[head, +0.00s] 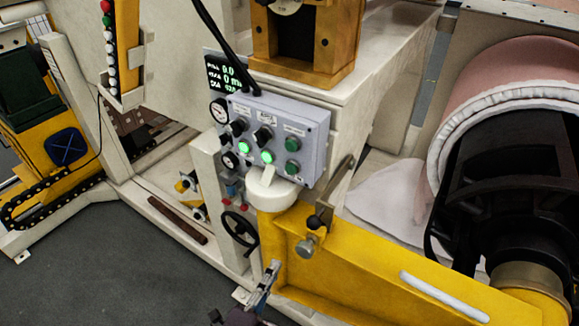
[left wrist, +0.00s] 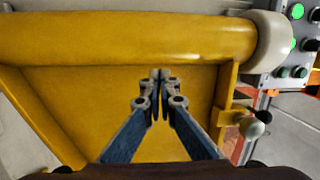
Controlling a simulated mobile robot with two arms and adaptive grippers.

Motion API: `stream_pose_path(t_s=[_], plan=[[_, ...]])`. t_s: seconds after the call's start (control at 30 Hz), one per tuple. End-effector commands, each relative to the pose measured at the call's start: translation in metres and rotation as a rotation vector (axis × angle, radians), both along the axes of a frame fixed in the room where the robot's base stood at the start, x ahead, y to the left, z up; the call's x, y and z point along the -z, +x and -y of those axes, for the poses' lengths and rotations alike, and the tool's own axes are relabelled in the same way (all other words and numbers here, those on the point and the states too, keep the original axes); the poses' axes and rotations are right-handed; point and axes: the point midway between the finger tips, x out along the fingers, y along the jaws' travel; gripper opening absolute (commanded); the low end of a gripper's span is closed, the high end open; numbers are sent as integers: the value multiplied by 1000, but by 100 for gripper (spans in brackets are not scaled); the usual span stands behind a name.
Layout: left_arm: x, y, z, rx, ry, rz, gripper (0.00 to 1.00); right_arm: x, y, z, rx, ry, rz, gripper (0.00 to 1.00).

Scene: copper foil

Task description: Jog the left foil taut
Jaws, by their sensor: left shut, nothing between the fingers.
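My left gripper (head: 271,268) is shut and empty, low in the head view in front of the yellow arm of the machine (head: 370,255). In the left wrist view its fingertips (left wrist: 161,76) meet before a yellow panel under a thick yellow bar (left wrist: 130,38). The grey control panel (head: 275,135) carries black knobs and green buttons, two of them lit; it lies above the gripper, apart from it. Its edge shows at upper right in the left wrist view (left wrist: 299,45). A pinkish copper foil roll (head: 515,85) sits at the right. My right gripper is out of view.
A black handwheel (head: 239,230), dial gauges (head: 219,110) and a dark display (head: 224,77) are near the panel. Grey floor (head: 130,270) is clear at lower left.

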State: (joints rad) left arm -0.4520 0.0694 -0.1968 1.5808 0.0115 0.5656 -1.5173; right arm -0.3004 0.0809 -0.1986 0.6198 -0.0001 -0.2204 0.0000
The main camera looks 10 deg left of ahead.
Motion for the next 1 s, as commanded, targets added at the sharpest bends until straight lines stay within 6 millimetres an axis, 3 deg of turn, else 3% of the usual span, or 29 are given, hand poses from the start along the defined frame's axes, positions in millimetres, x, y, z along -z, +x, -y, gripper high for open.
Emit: stream_pose_path(t_s=[0.03,0.3,0.5,0.7,1.0], plan=[[-27,1,0,-10,35,68,0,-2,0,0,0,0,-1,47],[-159,-15,-6,-125,246,427,0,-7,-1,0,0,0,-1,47],[-231,-37,-14,-236,361,624,0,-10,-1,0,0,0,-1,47],[-263,-51,-18,-301,415,713,0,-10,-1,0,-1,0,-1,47],[-268,-53,-18,-312,424,725,0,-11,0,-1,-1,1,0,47]])
